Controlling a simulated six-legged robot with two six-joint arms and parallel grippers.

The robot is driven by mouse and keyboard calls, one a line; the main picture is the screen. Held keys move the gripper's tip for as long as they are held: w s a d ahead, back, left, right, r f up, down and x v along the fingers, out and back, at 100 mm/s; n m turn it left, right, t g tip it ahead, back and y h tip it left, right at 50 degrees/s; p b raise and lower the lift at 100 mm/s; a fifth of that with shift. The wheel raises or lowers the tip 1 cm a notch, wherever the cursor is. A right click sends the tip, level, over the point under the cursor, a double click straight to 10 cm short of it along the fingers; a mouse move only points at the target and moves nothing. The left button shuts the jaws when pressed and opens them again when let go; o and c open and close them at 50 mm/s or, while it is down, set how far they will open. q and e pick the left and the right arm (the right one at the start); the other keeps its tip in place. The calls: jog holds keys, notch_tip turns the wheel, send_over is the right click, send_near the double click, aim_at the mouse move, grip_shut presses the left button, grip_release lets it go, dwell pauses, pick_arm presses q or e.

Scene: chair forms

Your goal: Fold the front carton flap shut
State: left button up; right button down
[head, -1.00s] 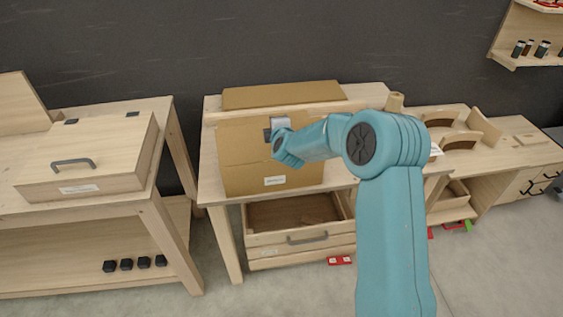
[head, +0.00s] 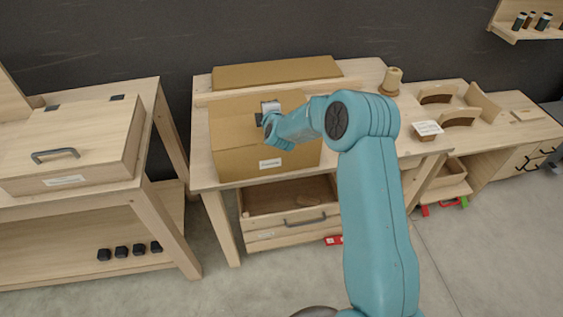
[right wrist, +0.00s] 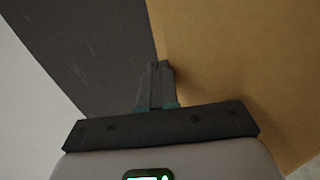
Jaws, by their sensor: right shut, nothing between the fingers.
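The cardboard carton (head: 235,168) stands on the wooden table, its labelled front wall facing me. Its front flap (head: 228,122) leans back from the front edge over the carton's top; whether it lies fully flat I cannot tell. My left gripper is not in view.
An open drawer (head: 290,215) hangs under the table. A spool-like wooden piece (head: 392,78) and a labelled block (head: 428,129) stand to the right. A lidded wooden box (head: 70,150) sits on the left bench. My right arm covers part of the table's right side.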

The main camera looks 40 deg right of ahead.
jog(key=shift+w+f, duration=0.2)
jog(key=shift+f, duration=0.15)
jog(key=shift+s+d, duration=0.1)
jog(key=shift+s, duration=0.15)
jog(key=shift+w+f, duration=0.25)
jog(key=shift+w, duration=0.05)
jog(key=shift+s+r, duration=0.1)
jog(key=shift+s, duration=0.1)
